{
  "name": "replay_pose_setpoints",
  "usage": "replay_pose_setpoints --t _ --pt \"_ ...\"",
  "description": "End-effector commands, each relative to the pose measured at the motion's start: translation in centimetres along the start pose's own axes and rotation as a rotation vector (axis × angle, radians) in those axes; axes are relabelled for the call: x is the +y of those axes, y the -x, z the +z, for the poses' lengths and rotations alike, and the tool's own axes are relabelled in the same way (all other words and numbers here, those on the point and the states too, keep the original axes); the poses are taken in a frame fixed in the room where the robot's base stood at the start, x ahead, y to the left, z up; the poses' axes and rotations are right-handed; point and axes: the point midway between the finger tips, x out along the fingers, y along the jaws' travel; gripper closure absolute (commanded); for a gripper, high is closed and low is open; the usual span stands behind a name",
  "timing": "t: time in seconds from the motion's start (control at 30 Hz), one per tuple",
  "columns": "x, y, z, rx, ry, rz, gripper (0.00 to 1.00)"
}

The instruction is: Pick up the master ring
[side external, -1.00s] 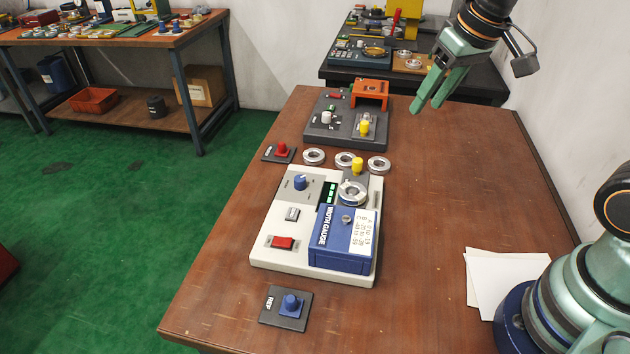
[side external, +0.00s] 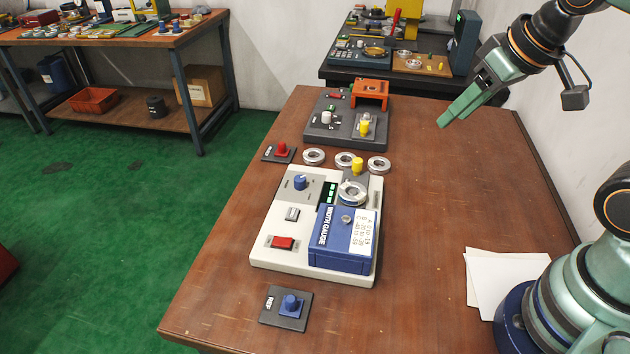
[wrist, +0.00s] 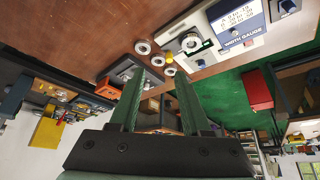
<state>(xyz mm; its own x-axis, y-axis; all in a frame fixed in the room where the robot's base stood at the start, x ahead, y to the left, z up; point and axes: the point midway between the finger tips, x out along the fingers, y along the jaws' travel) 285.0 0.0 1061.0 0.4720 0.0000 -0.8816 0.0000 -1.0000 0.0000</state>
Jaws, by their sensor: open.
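My gripper (side external: 445,121) is open and empty, high over the right of the table; its fingers overlap in the side view. In the wrist view, my gripper (wrist: 160,76) shows two separated green fingers. Three loose silver rings, a left one (side external: 314,157), a middle one (side external: 345,159) and a right one (side external: 379,164), lie in a row behind the white width gauge (side external: 262,247). Another silver ring (side external: 352,194) sits on the gauge below a yellow knob (side external: 357,164). I cannot tell which ring is the master. My gripper is well apart from all of them.
A dark device with an orange bracket (side external: 370,92) stands behind the rings. A red-knob pad (side external: 281,150) lies left of them, and a blue-knob pad (side external: 290,305) in front of the gauge. White paper (side external: 495,280) lies near my base.

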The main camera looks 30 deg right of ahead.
Motion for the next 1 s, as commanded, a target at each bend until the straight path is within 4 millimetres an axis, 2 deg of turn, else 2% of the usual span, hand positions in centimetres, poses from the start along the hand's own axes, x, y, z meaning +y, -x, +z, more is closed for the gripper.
replay_pose_setpoints --t 0.37,0.4,0.53,0.83,1.0 --pt "0.0 0.0 0.0 0.000 0.000 0.000 0.53" --pt "0.0 0.0 0.0 0.000 0.000 0.000 0.49" --pt "0.0 0.0 0.0 0.000 0.000 0.000 0.00" --pt "-0.1 0.0 -0.2 -0.007 0.024 -0.002 0.00" --pt "-1.0 -0.7 -1.7 -0.072 0.210 -0.021 0.00"
